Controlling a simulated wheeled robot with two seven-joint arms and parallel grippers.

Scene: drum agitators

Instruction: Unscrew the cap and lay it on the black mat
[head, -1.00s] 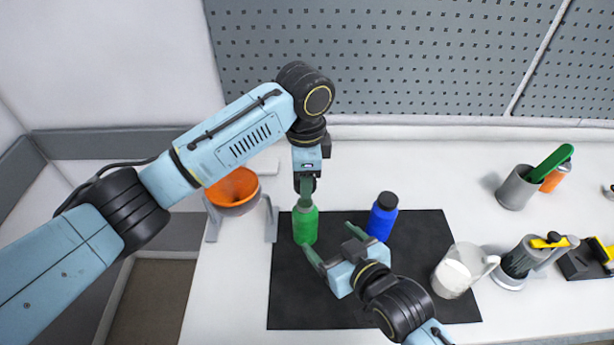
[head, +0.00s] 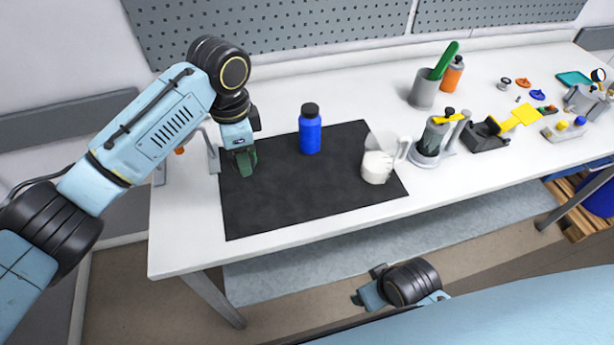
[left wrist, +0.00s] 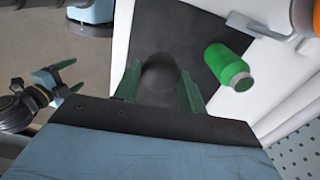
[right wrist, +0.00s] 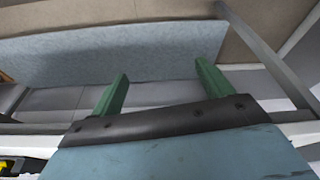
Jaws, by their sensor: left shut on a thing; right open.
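My left gripper (head: 243,161) is low over the left part of the black mat (head: 300,205). The left wrist view shows its green fingers shut on a round dark cap (left wrist: 160,76). I cannot tell whether the cap touches the mat. A green bottle (left wrist: 226,64) with no dark cap on it shows beside the gripper in the left wrist view, near the mat's edge. It is hidden in the head view. My right gripper (head: 362,291) is in front of the table. Its fingers are apart and empty in the right wrist view (right wrist: 160,92).
A blue bottle (head: 310,133) with a black cap stands on the mat. A grey cup (head: 424,92) and several tools stand further right. The mat's front middle is bare.

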